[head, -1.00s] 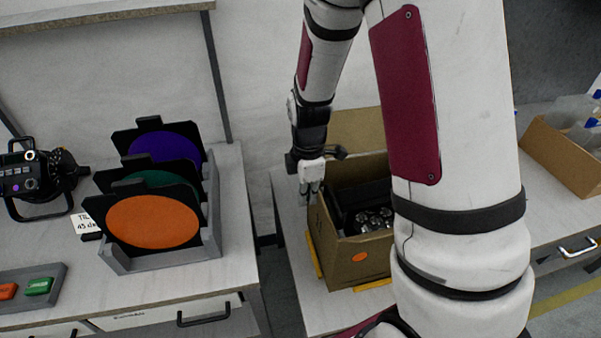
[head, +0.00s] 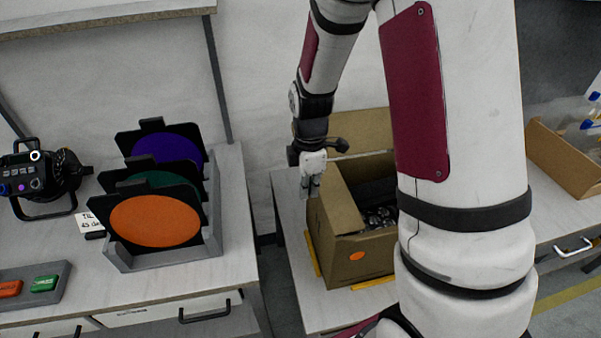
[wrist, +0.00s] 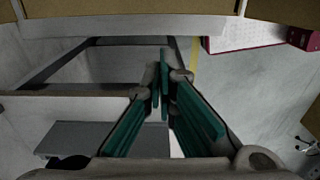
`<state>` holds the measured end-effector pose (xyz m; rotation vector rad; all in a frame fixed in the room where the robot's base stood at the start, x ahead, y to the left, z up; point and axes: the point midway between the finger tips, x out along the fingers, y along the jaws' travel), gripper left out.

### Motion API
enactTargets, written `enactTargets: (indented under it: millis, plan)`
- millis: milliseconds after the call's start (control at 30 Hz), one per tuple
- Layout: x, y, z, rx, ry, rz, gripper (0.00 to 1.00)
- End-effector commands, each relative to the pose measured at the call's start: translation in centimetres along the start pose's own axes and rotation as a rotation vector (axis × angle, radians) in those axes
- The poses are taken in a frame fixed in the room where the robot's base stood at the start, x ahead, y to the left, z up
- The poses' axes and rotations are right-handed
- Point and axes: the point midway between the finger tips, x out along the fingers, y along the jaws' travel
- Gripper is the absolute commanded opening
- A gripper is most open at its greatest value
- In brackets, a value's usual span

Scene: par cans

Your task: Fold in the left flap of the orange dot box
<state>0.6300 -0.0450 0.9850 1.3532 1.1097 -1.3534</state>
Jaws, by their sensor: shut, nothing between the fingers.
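The orange dot box (head: 345,272) is an open cardboard carton with an orange dot (head: 357,256) on its front. Its left flap (head: 342,200) stands up at the left side and leans inward over the opening. My gripper (head: 311,190) is shut and empty, fingers pointing down, just outside the left flap at its upper edge. I cannot tell whether it touches the flap. The wrist view shows the teal fingers (wrist: 163,115), with cardboard (wrist: 130,25) along the top. My arm hides the box's right side.
A back flap (head: 362,132) stands upright. Dark lamp parts (head: 380,215) lie inside the box. Yellow strips (head: 313,255) border the box on the table (head: 290,205). A rack with coloured discs (head: 155,220) stands left; another carton (head: 565,160) stands right.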

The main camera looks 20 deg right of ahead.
Motion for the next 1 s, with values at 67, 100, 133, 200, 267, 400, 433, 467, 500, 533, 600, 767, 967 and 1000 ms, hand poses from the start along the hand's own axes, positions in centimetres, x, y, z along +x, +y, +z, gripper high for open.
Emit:
enactTargets:
  millis: [67, 100, 133, 200, 267, 400, 433, 467, 500, 533, 600, 767, 967, 1000]
  plan:
    - [-0.5, -0.1, -0.4, -0.002, 0.000, 0.000, 0.00]
    - [-0.6, -0.1, -0.5, -0.003, 0.000, 0.000, 0.00]
    - [-0.6, 0.0, -0.6, -0.002, 0.000, 0.001, 0.00]
    - [-0.7, 0.0, -0.7, -0.002, 0.000, 0.001, 0.00]
    - [-0.8, 0.0, -0.7, -0.001, 0.000, 0.001, 0.00]
    - [-2.0, -0.1, -0.7, -0.001, 0.000, 0.002, 0.00]
    - [-2.4, -0.1, -0.7, -0.002, 0.000, 0.002, 0.00]
    - [-2.7, -0.1, -0.7, -0.002, 0.000, 0.002, 0.00]
    - [-3.2, -0.1, -0.7, -0.002, 0.000, 0.003, 0.00]
    - [-3.5, -0.1, -0.7, -0.002, 0.000, 0.003, 0.00]
    - [-4.3, -0.1, -0.7, -0.002, 0.000, 0.003, 0.00]
    - [-6.0, -0.1, -0.7, -0.001, 0.001, 0.003, 0.00]
    - [-8.1, -0.1, -0.7, 0.000, 0.000, 0.002, 0.00]
    - [-8.5, -0.1, -0.7, -0.001, 0.000, 0.002, 0.00]
